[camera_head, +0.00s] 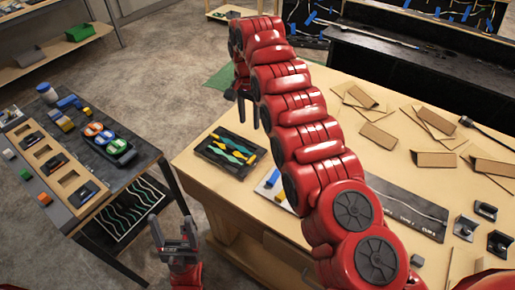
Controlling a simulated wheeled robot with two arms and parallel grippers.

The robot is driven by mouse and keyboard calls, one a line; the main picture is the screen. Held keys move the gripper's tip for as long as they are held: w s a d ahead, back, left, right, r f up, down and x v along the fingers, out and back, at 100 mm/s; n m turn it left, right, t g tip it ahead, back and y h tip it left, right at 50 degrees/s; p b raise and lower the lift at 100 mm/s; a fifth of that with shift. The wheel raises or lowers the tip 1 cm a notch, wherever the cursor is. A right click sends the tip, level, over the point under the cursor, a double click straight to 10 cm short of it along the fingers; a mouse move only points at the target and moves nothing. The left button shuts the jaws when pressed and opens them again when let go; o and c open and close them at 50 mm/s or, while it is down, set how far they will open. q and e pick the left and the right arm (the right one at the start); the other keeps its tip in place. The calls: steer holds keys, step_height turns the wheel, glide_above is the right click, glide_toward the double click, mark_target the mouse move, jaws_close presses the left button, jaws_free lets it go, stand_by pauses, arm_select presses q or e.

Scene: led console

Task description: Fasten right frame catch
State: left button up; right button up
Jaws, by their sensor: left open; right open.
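My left gripper (172,230) is open and empty, pointing up at the bottom of the view, between the low side table and the wooden workbench. My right gripper (253,110) is open and empty, high above the far left part of the workbench, at the end of my red arm, which crosses the bench. A dark framed panel (206,151) with wavy coloured strips lies on the bench's left part. Several small black brackets (464,228) stand at the bench's right end. I cannot tell which part is the right frame catch. My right arm hides the bench's middle.
The side table (147,155) holds a slotted wooden board (36,148), small coloured blocks and a dark tray (128,156) with coloured pieces. Open cardboard pieces (379,136) lie on the workbench (195,177). A dark label board (408,208) lies near the brackets. Grey floor separates the tables.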

steer(key=f+b, duration=0.1)
steer(key=p, duration=0.1)
glide_above(250, 161)
step_height(250, 161, down, 13)
steer(key=shift+r, duration=0.1)
step_height(250, 161, down, 2)
steer(key=shift+w+f+b, duration=0.1)
steer(key=shift+f+b, duration=0.05)
steer(key=shift+b, duration=0.55)
steer(key=shift+f, duration=0.6)
steer(key=shift+r, duration=0.1)
jaws_close()
